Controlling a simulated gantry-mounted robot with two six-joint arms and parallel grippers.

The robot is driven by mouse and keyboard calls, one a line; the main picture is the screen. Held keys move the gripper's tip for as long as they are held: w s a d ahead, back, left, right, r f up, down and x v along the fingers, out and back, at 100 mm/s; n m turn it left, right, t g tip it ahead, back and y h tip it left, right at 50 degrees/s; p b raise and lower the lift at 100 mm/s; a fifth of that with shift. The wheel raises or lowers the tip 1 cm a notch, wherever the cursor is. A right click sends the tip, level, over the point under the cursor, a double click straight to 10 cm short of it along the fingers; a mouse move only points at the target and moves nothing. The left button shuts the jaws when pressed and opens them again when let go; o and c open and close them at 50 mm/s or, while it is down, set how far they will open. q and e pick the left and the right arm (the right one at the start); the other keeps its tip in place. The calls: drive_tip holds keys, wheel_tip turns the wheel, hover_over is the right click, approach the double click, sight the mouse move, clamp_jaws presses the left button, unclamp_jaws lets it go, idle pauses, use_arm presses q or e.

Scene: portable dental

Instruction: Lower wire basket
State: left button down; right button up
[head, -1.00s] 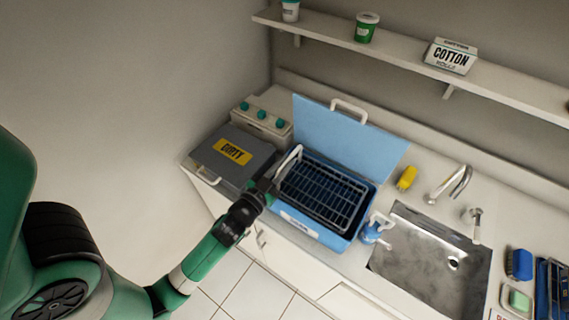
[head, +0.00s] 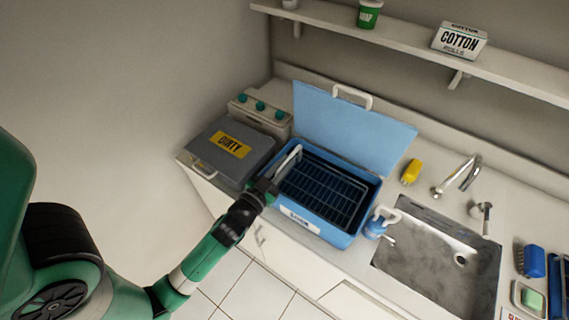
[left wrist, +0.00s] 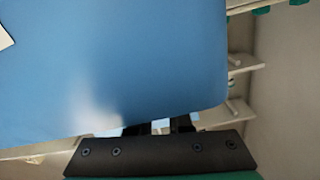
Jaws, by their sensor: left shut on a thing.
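The wire basket (head: 325,190) is a dark rack inside the open blue box (head: 322,234) on the counter. Its pale handle (head: 289,160) stands at the box's left end. My left gripper (head: 272,185) is at the box's left front corner, shut on the basket's handle; the contact itself is mostly hidden. In the left wrist view a blue surface fills most of the picture, and my gripper's fingers (left wrist: 160,128) show partly behind the dark bracket. The basket's underside is hidden in the box. My right gripper is not in view.
The blue lid (head: 350,118) stands open behind the box. A grey box marked DIRTY (head: 222,165) stands close on the left. A shelf (head: 400,53) runs above.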

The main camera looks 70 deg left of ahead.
use_arm(q)
drive_tip(key=c, duration=0.9)
unclamp_jaws()
drive_tip(key=shift+s, duration=0.1)
drive_tip(key=b+v, duration=0.5)
drive_tip(key=v, duration=0.6)
drive_tip(key=shift+s+d+r, duration=0.1)
drive_tip(key=shift+s, duration=0.15)
